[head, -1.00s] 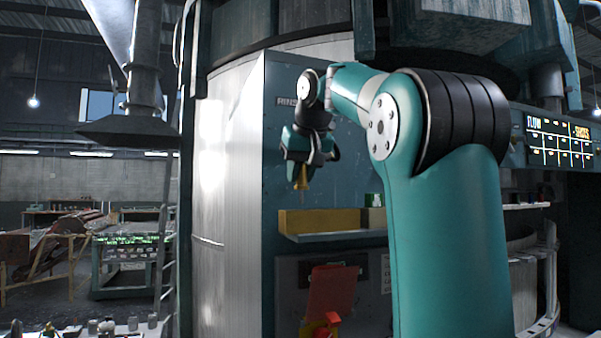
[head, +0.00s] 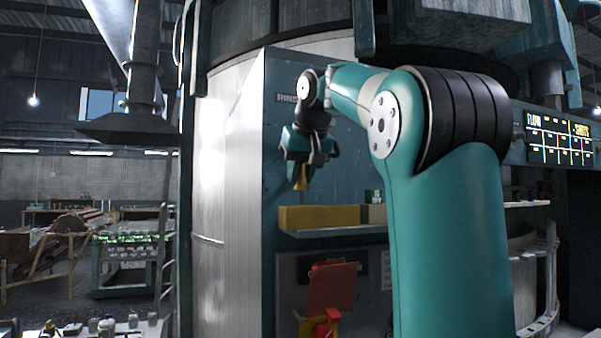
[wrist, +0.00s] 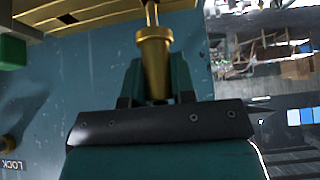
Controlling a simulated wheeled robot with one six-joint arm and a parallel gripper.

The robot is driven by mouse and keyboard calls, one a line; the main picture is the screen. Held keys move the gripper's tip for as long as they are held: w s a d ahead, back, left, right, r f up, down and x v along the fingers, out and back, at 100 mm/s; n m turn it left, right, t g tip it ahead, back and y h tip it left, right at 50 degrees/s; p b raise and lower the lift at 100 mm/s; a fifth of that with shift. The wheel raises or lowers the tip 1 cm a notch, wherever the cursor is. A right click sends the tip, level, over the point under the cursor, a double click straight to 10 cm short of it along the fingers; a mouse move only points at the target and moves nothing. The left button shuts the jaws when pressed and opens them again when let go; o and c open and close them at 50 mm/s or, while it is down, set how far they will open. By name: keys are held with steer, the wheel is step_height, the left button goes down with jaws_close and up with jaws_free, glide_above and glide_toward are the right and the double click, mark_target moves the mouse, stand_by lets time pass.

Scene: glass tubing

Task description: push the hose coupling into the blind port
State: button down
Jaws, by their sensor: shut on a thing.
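My gripper (head: 301,172) points downward in front of the teal panel marked RINS. It is shut on a brass hose coupling (head: 301,184), which hangs below the jaws. In the wrist view the coupling (wrist: 153,50) shows as a gold cylinder between the dark fingers (wrist: 155,88), with a thinner brass stem at its far end. I cannot make out the blind port in either view.
In the wrist view a brass knob (wrist: 8,143) sits above a LOCK label.

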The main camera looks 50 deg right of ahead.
mark_target(300, 187)
steer(key=shift+f+b, duration=1.4)
steer(key=shift+f, duration=0.25)
steer(key=c, duration=0.9)
jaws_free()
steer(key=shift+o, duration=0.2)
steer(key=p+v, duration=1.4)
steer(key=v, duration=0.3)
steer(key=shift+r, duration=0.3)
steer(key=shift+s, duration=0.1)
